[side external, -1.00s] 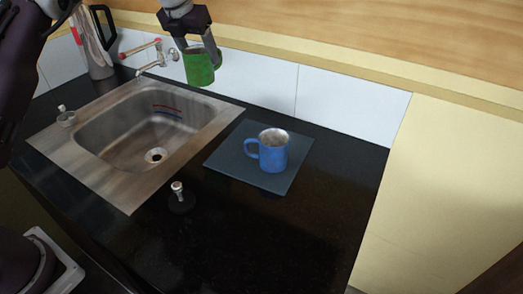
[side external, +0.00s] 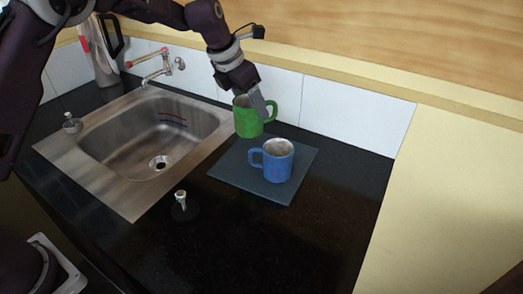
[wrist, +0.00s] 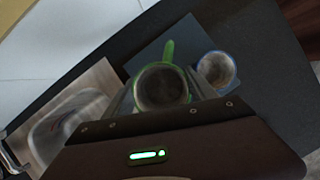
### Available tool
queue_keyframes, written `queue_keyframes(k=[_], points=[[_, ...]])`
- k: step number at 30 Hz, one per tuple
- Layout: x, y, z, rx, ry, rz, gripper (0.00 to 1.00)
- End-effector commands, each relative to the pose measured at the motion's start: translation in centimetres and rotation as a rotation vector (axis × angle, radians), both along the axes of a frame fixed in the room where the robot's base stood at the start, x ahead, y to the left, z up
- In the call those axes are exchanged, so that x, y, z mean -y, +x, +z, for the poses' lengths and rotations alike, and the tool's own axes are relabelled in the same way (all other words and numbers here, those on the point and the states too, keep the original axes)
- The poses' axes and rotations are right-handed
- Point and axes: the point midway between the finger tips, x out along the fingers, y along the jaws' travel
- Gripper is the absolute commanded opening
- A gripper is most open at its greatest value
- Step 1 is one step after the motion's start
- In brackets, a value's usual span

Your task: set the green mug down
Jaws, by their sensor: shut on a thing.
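The green mug (side external: 247,119) is upright behind the blue mug, by the back edge of the dark square mat (side external: 231,170). My gripper (side external: 262,103) is shut on the green mug. In the wrist view the green mug (wrist: 162,88) sits between the two fingers, with its handle pointing away from the gripper. Whether its base touches the mat or counter cannot be told. The blue mug (side external: 276,163) stands upright on the mat, handle to the left. It also shows in the wrist view (wrist: 217,70), just right of the green mug.
A steel sink (side external: 110,185) with a tap (side external: 158,70) lies to the left. A small knob-topped stopper (side external: 181,203) stands on the black counter (side external: 270,250), in front of the mat. A tall steel jug (side external: 101,60) stands at the back left.

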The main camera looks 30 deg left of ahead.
Motion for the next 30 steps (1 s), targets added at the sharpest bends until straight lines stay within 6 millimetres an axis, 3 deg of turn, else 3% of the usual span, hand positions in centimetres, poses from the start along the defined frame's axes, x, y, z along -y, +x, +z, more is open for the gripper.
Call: queue_keyframes(k=[3, 11, 23, 24, 26, 30], points=[[0.0, -0.1, -2.8, -0.004, -0.001, 0.002, 0.00], [-0.1, 0.0, -7.4, -0.002, 0.000, 0.003, 0.00], [-0.1, 0.0, -8.2, 0.000, 0.000, 0.001, 0.00], [-0.1, 0.0, -8.2, -0.001, 0.001, 0.001, 0.73], [-0.1, 0.0, -8.2, 0.000, 0.000, 0.001, 0.85], [-0.1, 0.0, -8.1, 0.000, 0.000, 0.001, 0.87]])
